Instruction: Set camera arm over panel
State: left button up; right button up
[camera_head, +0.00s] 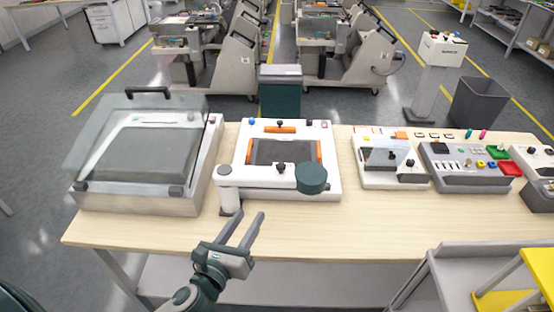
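The white camera arm (262,181) is on a round post (229,197) at the front left of a white device (245,143). The arm reaches right along the device's front side and ends in a dark green round camera head (312,178). The dark panel (285,151) with orange edge pieces lies behind the arm; the head is by its front right corner, and most of the panel is uncovered. My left gripper (247,216) is open and empty, its two fingers apart, in front of the post and seemingly clear of it. My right gripper is not in view.
All stands on a pale wooden table (350,232). A machine with a raised clear lid (135,135) is on the left. A white box (388,164) and a grey control box (465,172) are on the right. A grey-and-yellow cart (455,275) is at the front right. The front middle is clear.

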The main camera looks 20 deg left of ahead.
aim_at(279, 168)
pick_arm(q)
jog(key=r+m, duration=0.2)
jog(key=d+r+m+t+h, duration=0.1)
jog(key=r+m, duration=0.1)
jog(key=shift+w+d, duration=0.1)
jog(key=shift+w, duration=0.1)
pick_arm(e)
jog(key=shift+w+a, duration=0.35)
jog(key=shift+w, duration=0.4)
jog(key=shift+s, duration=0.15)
